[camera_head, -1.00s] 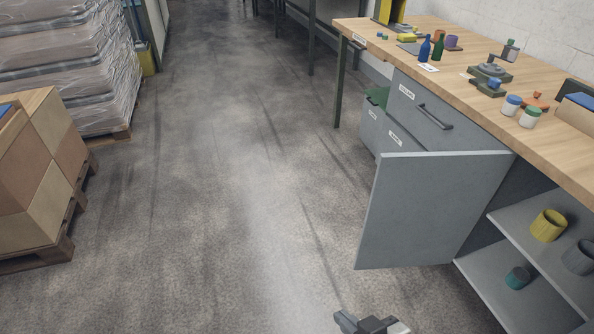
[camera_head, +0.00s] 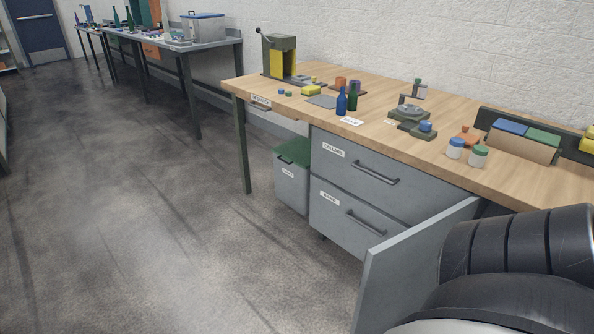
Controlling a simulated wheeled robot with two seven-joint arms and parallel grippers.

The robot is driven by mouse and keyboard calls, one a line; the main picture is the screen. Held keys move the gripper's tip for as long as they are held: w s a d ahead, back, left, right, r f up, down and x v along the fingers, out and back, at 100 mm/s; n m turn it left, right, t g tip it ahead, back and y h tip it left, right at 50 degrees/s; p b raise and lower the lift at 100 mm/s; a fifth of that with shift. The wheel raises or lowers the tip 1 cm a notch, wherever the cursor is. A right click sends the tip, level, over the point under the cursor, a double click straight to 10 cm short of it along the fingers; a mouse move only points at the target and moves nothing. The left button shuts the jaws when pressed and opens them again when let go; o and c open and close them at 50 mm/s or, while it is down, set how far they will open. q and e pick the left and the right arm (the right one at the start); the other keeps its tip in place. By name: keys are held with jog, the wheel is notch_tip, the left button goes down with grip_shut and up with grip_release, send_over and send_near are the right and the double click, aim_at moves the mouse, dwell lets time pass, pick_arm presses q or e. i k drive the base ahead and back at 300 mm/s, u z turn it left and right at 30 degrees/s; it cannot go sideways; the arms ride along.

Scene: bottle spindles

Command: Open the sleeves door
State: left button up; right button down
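The grey cabinet door (camera_head: 395,275) under the workbench stands swung out into the room, seen at a steep angle at the lower right. No label shows on it, so I cannot read whether it is the sleeves door. The shelves behind it are hidden by the door and by a thick dark ribbed part of my own body at the lower right. Neither of my grippers is in view.
The wooden workbench (camera_head: 460,165) carries bottles, jars and small fixtures. Two shut grey drawers, the upper one (camera_head: 375,172) and the lower one (camera_head: 350,218), sit left of the door. A green-lidded bin (camera_head: 291,185) stands beside them. The floor at left is clear.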

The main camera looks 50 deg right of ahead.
aim_at(397, 277)
jog(key=i, duration=2.45)
jog(key=z, duration=3.85)
jog(key=i, duration=0.5)
